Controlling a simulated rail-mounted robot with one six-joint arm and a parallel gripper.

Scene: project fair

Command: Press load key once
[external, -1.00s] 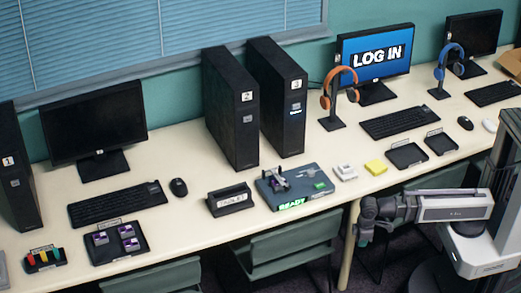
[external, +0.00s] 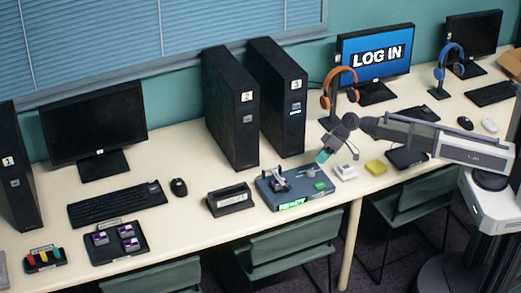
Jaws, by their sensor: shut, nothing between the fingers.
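A dark blue-grey device (external: 270,198) lies on the table near its front edge, with a lit green "READY" sign on its front. A small green key (external: 320,185) sits on the right part of its top; its lettering is too small to read. A small dark and grey mechanism (external: 280,183) stands on the left part. My gripper (external: 323,158) is shut and empty, pointing down and left above the right rear of the device, apart from the green key.
A white block (external: 345,172) and a yellow block (external: 377,167) lie right of the device. Tower 3 (external: 285,120) and an orange headphone stand (external: 331,122) rise behind. A black label holder (external: 229,200) is to the left.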

